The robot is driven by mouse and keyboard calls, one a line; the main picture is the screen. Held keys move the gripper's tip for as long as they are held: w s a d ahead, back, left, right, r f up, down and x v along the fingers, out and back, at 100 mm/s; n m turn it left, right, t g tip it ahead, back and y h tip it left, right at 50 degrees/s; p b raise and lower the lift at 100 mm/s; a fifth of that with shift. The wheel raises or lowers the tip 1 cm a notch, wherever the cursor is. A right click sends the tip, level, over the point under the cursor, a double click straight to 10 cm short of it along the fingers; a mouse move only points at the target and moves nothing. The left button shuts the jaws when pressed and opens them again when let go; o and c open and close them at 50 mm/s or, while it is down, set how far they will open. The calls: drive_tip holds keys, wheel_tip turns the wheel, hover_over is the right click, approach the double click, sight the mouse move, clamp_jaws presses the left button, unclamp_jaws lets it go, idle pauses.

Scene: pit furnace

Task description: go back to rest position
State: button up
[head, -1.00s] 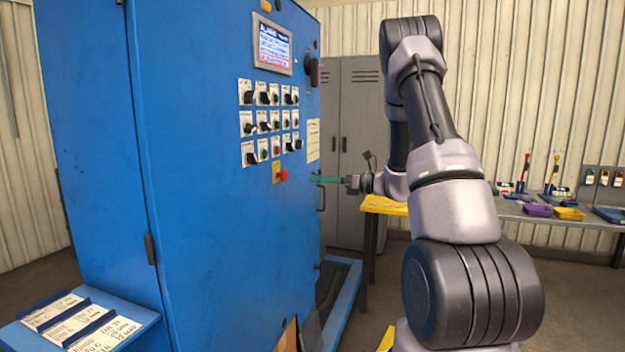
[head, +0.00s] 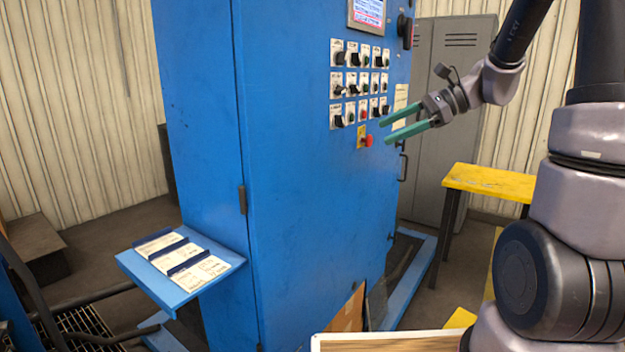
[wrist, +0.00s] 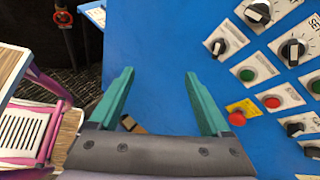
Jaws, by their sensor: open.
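My gripper (head: 383,132) is open and empty, with two green fingers apart. In the head view it hangs in front of the blue control cabinet (head: 310,230), at about the height of the red emergency button (head: 368,141) and just right of it. In the wrist view my gripper (wrist: 160,95) points towards the blue cabinet face. The red button on its yellow plate (wrist: 238,117) shows right of the right finger. Selector knobs and push buttons (wrist: 258,14) fill the right side. Whether a fingertip touches the cabinet cannot be told.
A blue shelf with label cards (head: 180,262) sticks out at the cabinet's lower left. A yellow-topped table (head: 490,182) and grey lockers (head: 445,100) stand behind on the right. A wooden board edge (head: 400,342) shows at the bottom. Floor at the left has dark rails (head: 85,300).

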drive_tip(key=s+d+r+n+t+h, duration=0.2)
drive_tip(key=s+n+h, duration=0.3)
drive_tip(key=s, duration=0.3)
drive_tip(key=s+d+r+n+t+h, duration=0.2)
drive_tip(key=s+d+r+n+h, duration=0.1)
drive_tip(key=s+n, duration=0.4)
drive_tip(key=shift+s+d+t+h, duration=0.3)
drive_tip(key=shift+s+d+h, duration=0.25)
drive_tip(key=shift+h, duration=0.55)
drive_tip(key=shift+s+a, duration=0.1)
drive_tip(key=shift+c, duration=0.3)
idle(1.5)
